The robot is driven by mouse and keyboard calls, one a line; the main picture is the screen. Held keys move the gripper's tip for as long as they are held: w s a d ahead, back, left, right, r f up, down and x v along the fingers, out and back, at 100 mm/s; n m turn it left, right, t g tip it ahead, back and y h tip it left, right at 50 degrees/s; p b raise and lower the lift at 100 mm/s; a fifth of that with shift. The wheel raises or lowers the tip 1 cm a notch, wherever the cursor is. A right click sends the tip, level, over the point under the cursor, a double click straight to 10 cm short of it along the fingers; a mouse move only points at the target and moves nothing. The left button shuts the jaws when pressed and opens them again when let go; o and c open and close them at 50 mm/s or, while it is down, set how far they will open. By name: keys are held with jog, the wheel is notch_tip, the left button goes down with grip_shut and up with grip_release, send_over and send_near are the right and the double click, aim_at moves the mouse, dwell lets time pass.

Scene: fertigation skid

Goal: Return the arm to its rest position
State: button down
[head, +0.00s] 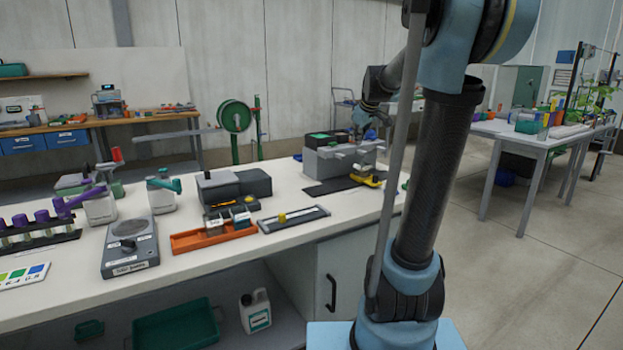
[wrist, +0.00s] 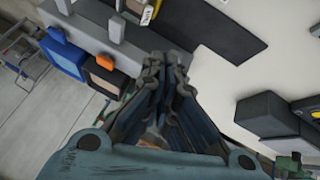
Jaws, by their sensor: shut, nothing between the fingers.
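My arm (head: 430,175) rises in front of the bench on the right side of the head view. Its far end reaches over the back right of the bench, beside the grey skid block (head: 325,162). My gripper (head: 362,120) is small and partly dark there. In the wrist view my gripper (wrist: 165,68) has its ridged fingers together, with nothing between them.
The white bench (head: 290,185) holds an orange tray (head: 200,240), a grey scale (head: 130,247), a dark grey box (head: 233,186) and a tube rack (head: 40,240). In the wrist view a blue box (wrist: 65,55) sits beside the block. Floor (head: 520,270) is clear at right.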

jog(key=s+f+m+g, duration=0.1)
jog(key=s+f+m, duration=0.1)
jog(key=s+f, duration=0.6)
jog(key=s+d+f+m+g+h, duration=0.1)
jog(key=s+f, duration=0.7)
jog(key=s, duration=1)
jog(key=s+f+m+g, duration=0.2)
jog(key=s+f+m, duration=0.3)
jog(key=s, duration=0.8)
notch_tip(320, 180, down, 3)
jog(key=shift+d+g, duration=0.35)
jog(key=shift+g, duration=0.05)
jog(key=shift+w+f, duration=0.2)
jog(key=shift+w, duration=0.2)
